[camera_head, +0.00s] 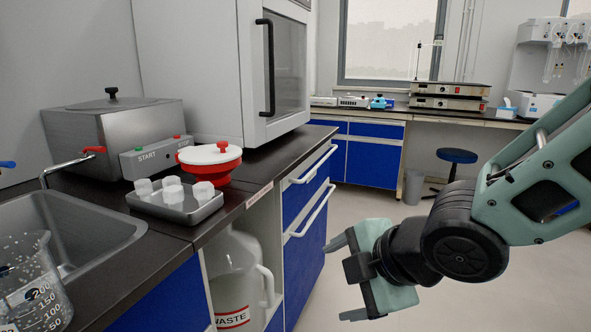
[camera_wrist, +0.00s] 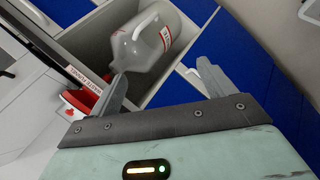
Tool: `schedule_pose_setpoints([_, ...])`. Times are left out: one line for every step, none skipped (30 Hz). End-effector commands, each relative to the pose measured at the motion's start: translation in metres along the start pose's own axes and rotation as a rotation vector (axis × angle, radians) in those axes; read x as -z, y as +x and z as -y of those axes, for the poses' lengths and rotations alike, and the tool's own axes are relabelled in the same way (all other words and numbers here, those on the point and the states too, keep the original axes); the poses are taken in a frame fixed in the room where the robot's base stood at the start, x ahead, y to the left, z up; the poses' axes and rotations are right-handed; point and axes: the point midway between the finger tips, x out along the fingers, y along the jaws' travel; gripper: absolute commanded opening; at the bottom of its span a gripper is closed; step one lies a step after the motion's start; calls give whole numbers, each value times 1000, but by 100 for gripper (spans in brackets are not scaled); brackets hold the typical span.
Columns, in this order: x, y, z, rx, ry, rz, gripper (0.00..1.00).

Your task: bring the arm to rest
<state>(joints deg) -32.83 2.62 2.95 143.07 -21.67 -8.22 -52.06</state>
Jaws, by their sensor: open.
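My gripper (camera_head: 342,278) is in the head view at the lower middle right, in the free space in front of the blue cabinets. Its two fingers are apart and nothing is between them. It points left toward the counter and touches nothing that I can see. In the wrist view my gripper (camera_wrist: 165,85) shows both fingers spread. Beyond them, the waste jug (camera_wrist: 150,45) lies in view inside the open cabinet bay. My arm comes in from the right edge of the head view.
On the counter are a metal tray (camera_head: 147,208) with white pieces, a red and white lidded pot (camera_head: 210,165), a steel bath (camera_head: 115,130) and a sink (camera_head: 95,220). A beaker (camera_head: 35,285) stands at lower left. A blue stool (camera_head: 456,156) is behind my arm. The floor between is clear.

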Motion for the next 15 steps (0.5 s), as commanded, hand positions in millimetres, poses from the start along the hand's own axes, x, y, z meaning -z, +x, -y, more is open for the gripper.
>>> schedule_pose_setpoints([-6,-8,17,66,168,58,82])
schedule_pose_setpoints([-8,-13,28,105,268,95,82])
schedule_pose_setpoints([-11,-19,42,153,394,144,82])
schedule_pose_setpoints([-12,-24,53,186,482,180,82])
schedule_pose_setpoints([-12,-30,63,217,564,216,82])
schedule_pose_setpoints([-12,-37,76,256,666,264,82])
schedule_pose_setpoints([-12,-43,86,282,738,300,82])
schedule_pose_setpoints([-12,-48,94,306,805,335,82])
schedule_pose_setpoints([-10,-56,106,337,889,382,82])
schedule_pose_setpoints([-9,-61,114,357,950,417,82])
schedule_pose_setpoints([-7,-67,122,378,1006,452,82])
schedule_pose_setpoints([-5,-75,132,403,1079,499,82])
schedule_pose_setpoints([-3,-81,139,422,1131,535,82])
schedule_pose_setpoints([-2,-87,147,439,1183,572,82])
schedule_pose_setpoints([2,-96,152,457,1237,613,82])
